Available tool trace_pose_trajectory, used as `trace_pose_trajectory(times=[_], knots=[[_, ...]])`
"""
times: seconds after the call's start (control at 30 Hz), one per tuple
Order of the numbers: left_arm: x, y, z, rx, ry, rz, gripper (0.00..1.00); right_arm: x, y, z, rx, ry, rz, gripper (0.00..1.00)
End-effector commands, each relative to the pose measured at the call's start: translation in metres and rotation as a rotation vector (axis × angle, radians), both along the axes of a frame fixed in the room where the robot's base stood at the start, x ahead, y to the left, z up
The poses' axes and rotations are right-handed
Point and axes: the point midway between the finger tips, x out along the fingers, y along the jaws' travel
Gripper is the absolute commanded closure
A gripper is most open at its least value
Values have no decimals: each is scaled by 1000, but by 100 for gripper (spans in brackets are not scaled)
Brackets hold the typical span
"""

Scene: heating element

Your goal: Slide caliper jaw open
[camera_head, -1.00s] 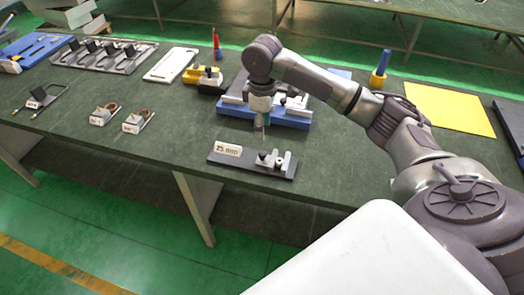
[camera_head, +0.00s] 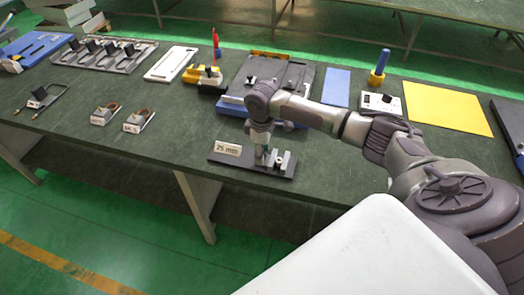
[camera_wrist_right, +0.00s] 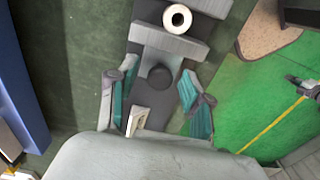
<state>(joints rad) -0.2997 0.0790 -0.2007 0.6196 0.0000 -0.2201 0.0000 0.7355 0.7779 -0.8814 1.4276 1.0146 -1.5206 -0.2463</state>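The caliper is a dark plate (camera_head: 226,159) near the table's front edge, with a white label reading "25 mm" (camera_head: 229,148). Grey jaw blocks (camera_head: 287,163) stand on its right part. My right gripper (camera_head: 262,156) points down over the plate, just left of these blocks. In the right wrist view, the gripper (camera_wrist_right: 158,98) is open, its teal-padded fingers on either side of a round black knob (camera_wrist_right: 160,77). The knob sits beside a grey jaw block (camera_wrist_right: 168,41); a white-ringed round part (camera_wrist_right: 177,18) lies beyond. Whether the fingers touch the knob is unclear. My left gripper is not in view.
Behind the caliper lies a blue-and-grey fixture (camera_head: 235,104). Two small coil holders (camera_head: 139,121) are to the left. A yellow sheet (camera_head: 448,108) and a small white box (camera_head: 380,103) are to the right. The table's front edge is close to the caliper.

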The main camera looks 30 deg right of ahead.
Motion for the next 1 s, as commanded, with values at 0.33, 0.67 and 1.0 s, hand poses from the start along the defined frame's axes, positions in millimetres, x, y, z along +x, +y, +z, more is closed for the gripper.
trace_pose_trajectory(times=[0.33, 0.67, 1.0], knots=[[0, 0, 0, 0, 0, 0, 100, 0, 0, 0, 0, 0, 0, 100], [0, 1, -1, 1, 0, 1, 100, 10, 8, 0, 3, -3, 0, 100], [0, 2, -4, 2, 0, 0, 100, 40, 33, 1, 3, -3, 0, 100]])
